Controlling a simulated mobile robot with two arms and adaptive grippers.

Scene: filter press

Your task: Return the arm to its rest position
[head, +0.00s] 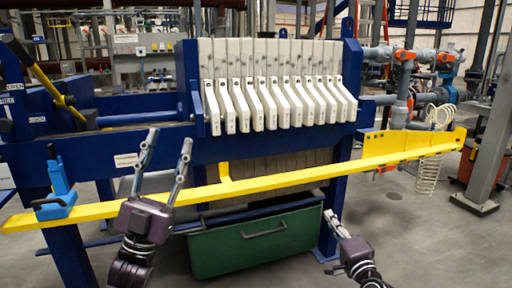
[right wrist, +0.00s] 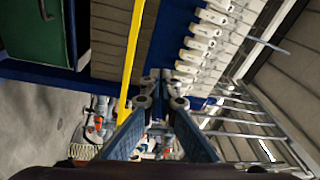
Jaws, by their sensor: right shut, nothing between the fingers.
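My left gripper (head: 168,141) is at the left of the head view, in front of the blue press frame and yellow rail. Its two fingers point up and stand apart, with nothing between them. My right gripper (head: 328,214) is low right of centre, in front of the right end of the green bin. Its fingers are together and empty. The right wrist view shows the same fingers (right wrist: 163,78) close together, with the yellow rail beyond. Most of both arms is out of view.
The yellow rail (head: 300,172) runs across in front of the blue press frame (head: 110,150). White plate handles (head: 270,105) line the press. A green bin (head: 255,242) with a handle is below. A blue clamp-like part (head: 57,195) sits at the rail's left. Grey floor (head: 410,235) is open at right.

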